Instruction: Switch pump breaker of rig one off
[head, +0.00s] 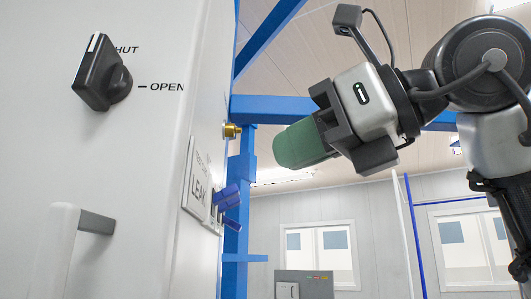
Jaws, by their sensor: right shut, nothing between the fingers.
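My right gripper (300,144) comes in from the right, its green fingers together and empty. It points left toward the side of a tall white cabinet (40,165), apparently with a gap between. No switch in view is labelled as the pump breaker, so I cannot tell whether it shows. A black rotary handle (98,74) on the cabinet front has its white mark up by the partly covered "SHUT" lettering, away from "OPEN". A grey box (318,284) with a pale switch-like part and small coloured dots shows low in the middle, cut by the bottom edge. My left gripper is out of view.
A blue frame post (237,240) and beams stand behind. A pull handle (97,222) sticks out at lower left. Windows (320,254) are far back.

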